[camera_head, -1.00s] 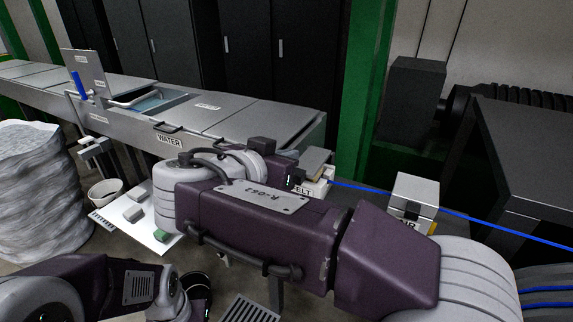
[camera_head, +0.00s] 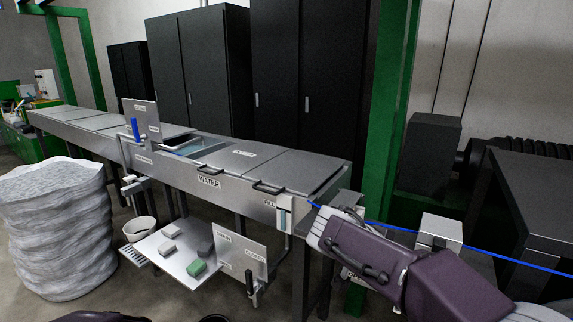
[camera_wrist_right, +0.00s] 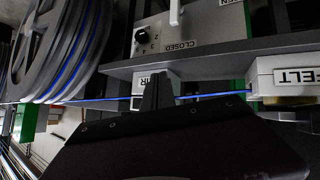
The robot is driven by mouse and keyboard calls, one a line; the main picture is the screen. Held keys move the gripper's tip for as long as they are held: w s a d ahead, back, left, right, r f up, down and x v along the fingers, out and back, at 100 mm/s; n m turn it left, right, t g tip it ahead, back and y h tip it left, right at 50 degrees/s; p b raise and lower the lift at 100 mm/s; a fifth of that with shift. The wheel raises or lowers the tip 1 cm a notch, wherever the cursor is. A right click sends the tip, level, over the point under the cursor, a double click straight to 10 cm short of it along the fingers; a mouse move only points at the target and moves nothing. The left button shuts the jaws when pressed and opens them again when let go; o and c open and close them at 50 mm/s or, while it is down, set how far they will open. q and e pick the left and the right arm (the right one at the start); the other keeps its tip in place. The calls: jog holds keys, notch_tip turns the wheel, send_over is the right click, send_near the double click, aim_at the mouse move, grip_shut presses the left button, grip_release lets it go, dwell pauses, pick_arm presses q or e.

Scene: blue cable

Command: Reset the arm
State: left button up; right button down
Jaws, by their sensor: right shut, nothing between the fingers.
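My right arm, purple and grey, comes in from the right in the head view, its forearm (camera_head: 395,270) low beside the trough's right end; its fingertips are hidden there. In the right wrist view my right gripper (camera_wrist_right: 158,92) is dark, with its fingers together and empty. The blue cable (camera_wrist_right: 112,99) passes behind the fingers toward a white box labelled FELT (camera_wrist_right: 285,79). In the head view the cable (camera_head: 490,255) runs from the trough's end off to the right. My left gripper is not in view.
A long grey trough (camera_head: 270,160) labelled WATER spans the head view, with a tray (camera_head: 196,280) below it. A wrapped stack (camera_head: 60,230) stands left. A green post (camera_head: 395,120) and dark bench (camera_head: 535,190) stand right. A cable spool (camera_wrist_right: 60,50) is close in the wrist view.

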jog(key=s+f+n+g+y, duration=0.1)
jog(key=s+f+g+y, duration=0.15)
jog(key=s+f, duration=0.5)
jog(key=s+f+n+g+y, duration=0.25)
jog(key=s+f, duration=0.25)
jog(key=f, duration=0.5)
jog(key=s+a+f+n+y, duration=0.3)
jog(key=s+a+f+y, duration=0.1)
jog(key=a+f, duration=0.3)
notch_tip(320, 180, up, 13)
jog(key=w+n+t+p, duration=0.1)
jog(key=n+p, duration=0.1)
jog(key=p, duration=1)
jog(key=shift+w+a+f+y+p, duration=0.2)
jog(key=shift+w+y+p, duration=0.1)
jog(key=shift+p, duration=0.1)
